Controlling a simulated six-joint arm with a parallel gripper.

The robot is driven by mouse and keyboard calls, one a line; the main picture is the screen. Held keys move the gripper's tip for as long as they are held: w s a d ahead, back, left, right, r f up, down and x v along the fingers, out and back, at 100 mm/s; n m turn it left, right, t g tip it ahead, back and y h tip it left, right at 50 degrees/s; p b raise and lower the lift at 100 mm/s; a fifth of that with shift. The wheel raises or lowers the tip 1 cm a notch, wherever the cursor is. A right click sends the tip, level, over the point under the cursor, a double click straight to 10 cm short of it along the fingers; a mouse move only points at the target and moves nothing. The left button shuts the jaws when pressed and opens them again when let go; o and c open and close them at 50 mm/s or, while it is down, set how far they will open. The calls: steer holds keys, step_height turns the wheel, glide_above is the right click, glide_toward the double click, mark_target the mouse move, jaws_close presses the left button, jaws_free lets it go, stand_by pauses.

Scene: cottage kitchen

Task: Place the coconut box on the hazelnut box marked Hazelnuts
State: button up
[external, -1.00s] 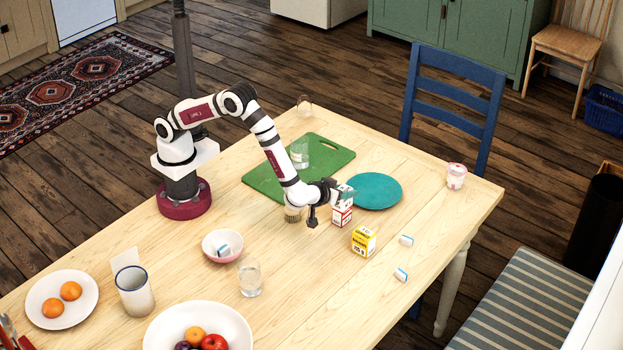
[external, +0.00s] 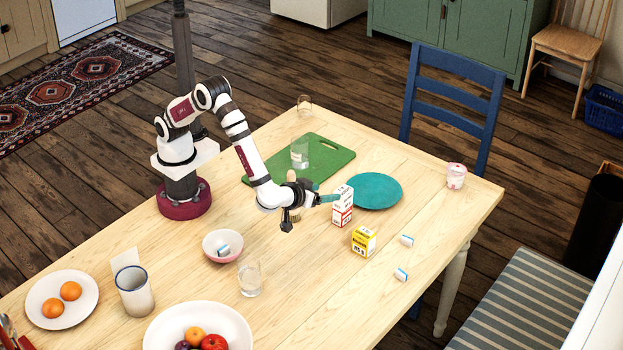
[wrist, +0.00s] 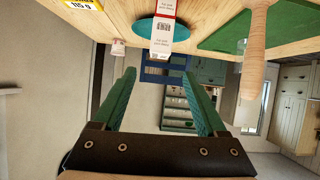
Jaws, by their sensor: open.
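A white and red carton (external: 342,207) stands upright near the teal plate; it also shows at the top of the wrist view (wrist: 165,30). I cannot tell whether it is one tall box or two stacked ones. A yellow and white box (external: 364,241) stands apart, just in front and to the right of it; its yellow label shows at the top left of the wrist view (wrist: 88,4). The names on the boxes are too small to read. My gripper (external: 328,198) is open and empty, just left of the white and red carton, its teal fingers (wrist: 158,77) pointing toward it.
A wooden mill (wrist: 259,50) stands close beside my gripper. A green board (external: 325,160) with a glass (external: 300,153) lies behind, and a teal plate (external: 378,192) lies behind the carton. Two small packets (external: 407,240) (external: 401,274) lie to the right. The front right table is mostly clear.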

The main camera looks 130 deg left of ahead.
steer(key=w+d+r+m+t+h, duration=0.6)
steer(key=w+d+r+m+t, duration=0.2)
steer(key=w+r+t, duration=0.25)
steer(key=s+d+r+m+h, duration=0.35)
steer(key=d+m+h, duration=0.2)
steer(key=d, duration=0.25)
steer(key=s+d+f+m+g+h, duration=0.2)
steer(key=s+m+g, duration=0.15)
steer(key=s, duration=0.55)
steer(key=s+d+f+m+g+h, duration=0.15)
steer(key=s+m, duration=0.25)
steer(key=s, duration=0.5)
steer(key=s+a+f+m+g+y, duration=0.1)
steer(key=s+a+g+y, duration=0.1)
steer(key=s, duration=0.7)
steer(key=s+a+f+m+g+y, duration=0.1)
steer(key=s+a+g, duration=0.3)
steer(key=s, duration=0.5)
steer(key=shift+a+f+m+y, duration=0.3)
steer(key=shift+a+m+y, duration=0.2)
steer(key=shift+a+y, duration=0.45)
